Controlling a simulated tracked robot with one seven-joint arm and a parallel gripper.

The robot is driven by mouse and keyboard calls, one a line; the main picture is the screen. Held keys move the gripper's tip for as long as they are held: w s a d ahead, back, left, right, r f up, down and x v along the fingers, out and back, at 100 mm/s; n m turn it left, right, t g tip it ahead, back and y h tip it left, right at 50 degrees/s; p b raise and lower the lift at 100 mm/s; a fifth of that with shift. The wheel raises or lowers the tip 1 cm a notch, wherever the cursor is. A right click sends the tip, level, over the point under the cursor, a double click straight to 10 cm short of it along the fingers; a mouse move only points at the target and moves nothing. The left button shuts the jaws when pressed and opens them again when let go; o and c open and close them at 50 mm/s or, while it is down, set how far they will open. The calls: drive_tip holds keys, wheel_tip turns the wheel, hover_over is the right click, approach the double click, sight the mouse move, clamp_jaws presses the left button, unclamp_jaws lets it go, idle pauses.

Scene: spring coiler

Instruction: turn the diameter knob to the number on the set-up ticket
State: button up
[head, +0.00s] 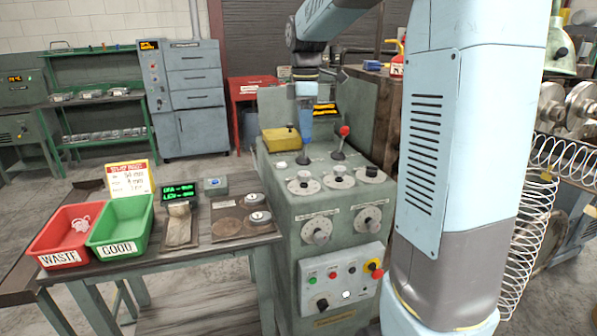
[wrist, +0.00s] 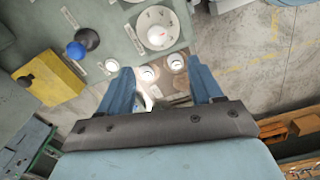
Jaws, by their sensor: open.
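The green console (head: 290,225) carries three round dial knobs on its sloped top: left (head: 303,184), middle (head: 338,175) and right (head: 371,174). Two more knobs, left (head: 318,231) and right (head: 367,221), sit on its front. Their labels are too small to read, so I cannot tell which is the diameter knob. The set-up ticket (head: 130,179) stands behind the bins; its numbers are not surely legible. My gripper (head: 304,138) is open and empty above the console's back left. In the wrist view my gripper (wrist: 162,75) lies beside the left top dial (wrist: 157,29), apart from it.
A red-knobbed lever (head: 344,131), a blue-knobbed lever (wrist: 76,49) and a yellow box (head: 281,140) stand near the gripper. A switch panel (head: 340,285) is below. The table holds a red WASTE bin (head: 62,236), a green GOOD bin (head: 118,226) and a small display (head: 179,191).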

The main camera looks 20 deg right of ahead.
sight(304, 173)
drive_tip(key=shift+n, duration=0.3)
drive_tip(key=f, duration=1.4)
drive_tip(key=shift+w+f, duration=0.1)
drive_tip(key=shift+w, duration=0.3)
drive_tip(key=shift+c, duration=0.2)
